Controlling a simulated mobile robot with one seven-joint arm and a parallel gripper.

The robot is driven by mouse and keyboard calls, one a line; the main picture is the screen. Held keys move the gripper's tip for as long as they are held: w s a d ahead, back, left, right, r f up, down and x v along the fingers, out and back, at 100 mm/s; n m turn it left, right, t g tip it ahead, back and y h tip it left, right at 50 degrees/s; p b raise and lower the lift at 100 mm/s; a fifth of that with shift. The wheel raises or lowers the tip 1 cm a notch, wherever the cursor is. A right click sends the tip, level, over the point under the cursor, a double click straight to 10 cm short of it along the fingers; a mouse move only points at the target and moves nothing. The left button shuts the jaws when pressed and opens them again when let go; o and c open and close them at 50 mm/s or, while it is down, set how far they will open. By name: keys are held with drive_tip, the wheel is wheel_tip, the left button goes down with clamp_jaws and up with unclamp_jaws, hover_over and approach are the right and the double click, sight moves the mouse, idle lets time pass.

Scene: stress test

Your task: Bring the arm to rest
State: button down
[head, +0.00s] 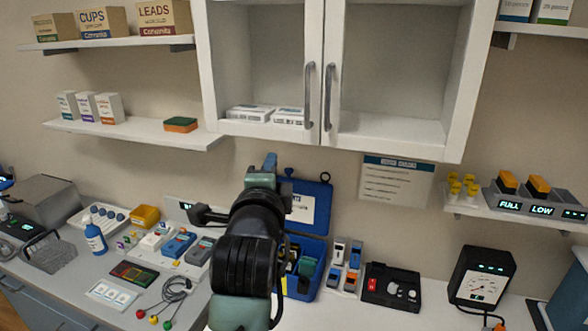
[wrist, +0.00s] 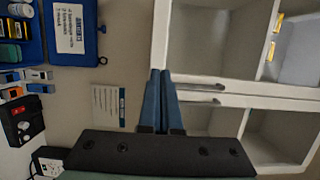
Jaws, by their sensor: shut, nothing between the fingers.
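My gripper (wrist: 161,102) shows in the wrist view with its two blue fingers together and nothing between them. In the head view my gripper (head: 269,162) points away from me, toward the wall just below the glass-doored cabinet. My arm rises from the bottom middle of the head view and hides part of the counter and of the blue case behind it. The gripper appears raised above the counter and touches nothing that I can see.
A white cabinet (head: 318,140) hangs above, its doors shut. An open blue case (head: 318,193) stands behind my arm. Several devices crowd the left counter. A shelf (head: 135,131) hangs at left.

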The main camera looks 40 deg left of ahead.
drive_tip(key=d+r+n+t+h+b, duration=0.15)
drive_tip(key=d+r+t, duration=0.35)
drive_tip(key=d, duration=0.5)
drive_tip(key=d+r+n+t+h, duration=0.2)
drive_tip(key=d+r+n+h, duration=0.1)
drive_tip(key=d+r, duration=0.6)
drive_tip(key=s+d+r+n+t+h, duration=0.2)
drive_tip(key=s+d+r+t+h, duration=0.1)
drive_tip(key=d, duration=0.6)
drive_tip(key=s+d+r+n+t+h+b, duration=0.1)
drive_tip(key=s+d+r+n+t+h, duration=0.2)
drive_tip(key=s+d, duration=0.4)
drive_tip(key=d+r+h, duration=0.1)
drive_tip(key=d+r, duration=0.1)
drive_tip(key=d, duration=0.1)
drive_tip(key=shift+s+d+r+n+t, duration=0.15)
drive_tip(key=shift+d+r+n+t, duration=0.15)
drive_tip(key=shift+r+n, duration=0.05)
